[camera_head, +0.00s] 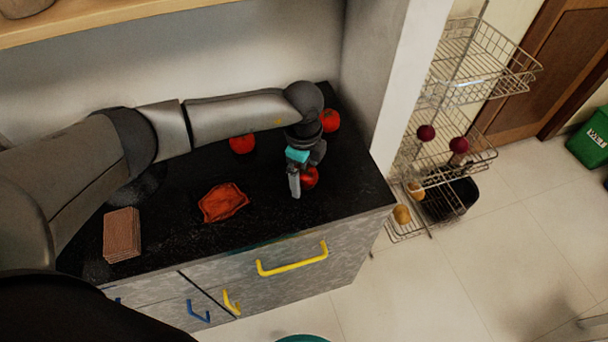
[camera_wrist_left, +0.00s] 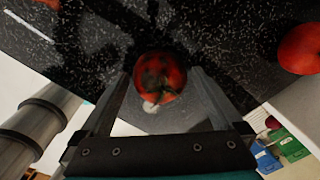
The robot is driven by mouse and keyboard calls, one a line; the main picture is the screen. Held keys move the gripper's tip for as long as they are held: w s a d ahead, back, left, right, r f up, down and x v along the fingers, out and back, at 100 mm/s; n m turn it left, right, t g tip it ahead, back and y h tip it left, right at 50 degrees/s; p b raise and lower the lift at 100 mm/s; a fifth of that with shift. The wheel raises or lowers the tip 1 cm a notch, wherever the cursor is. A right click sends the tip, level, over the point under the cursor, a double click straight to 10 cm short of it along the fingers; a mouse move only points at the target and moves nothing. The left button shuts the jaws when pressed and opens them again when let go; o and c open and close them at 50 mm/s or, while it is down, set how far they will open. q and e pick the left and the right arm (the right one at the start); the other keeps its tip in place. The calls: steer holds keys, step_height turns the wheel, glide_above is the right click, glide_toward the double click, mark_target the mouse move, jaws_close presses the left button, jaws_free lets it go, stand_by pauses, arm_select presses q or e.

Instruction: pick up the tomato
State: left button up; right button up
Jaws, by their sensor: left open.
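A red tomato (camera_head: 309,178) sits on the black countertop (camera_head: 270,215), near its right front part. My left gripper (camera_head: 302,176) points down over it, open, with a finger on either side as far as I can see. In the left wrist view the tomato (camera_wrist_left: 158,76) lies between the two open fingers (camera_wrist_left: 162,88), with dark patches and a green stem. I cannot tell whether the fingers touch it. Two more red tomatoes stand farther back, one left (camera_head: 242,143) and one right (camera_head: 330,120). My right gripper is not in view.
A crumpled orange-red item (camera_head: 222,203) and a brown ribbed block (camera_head: 122,235) lie on the counter to the left. A white wall (camera_head: 398,90) bounds the counter's right end. A wire rack (camera_head: 455,150) stands beyond it. Drawers with yellow handles (camera_head: 292,260) are below.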

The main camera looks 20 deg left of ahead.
arm_select(q)
steer(key=c, duration=1.3)
steer(key=shift+c, duration=0.2)
steer(key=shift+r, duration=0.2)
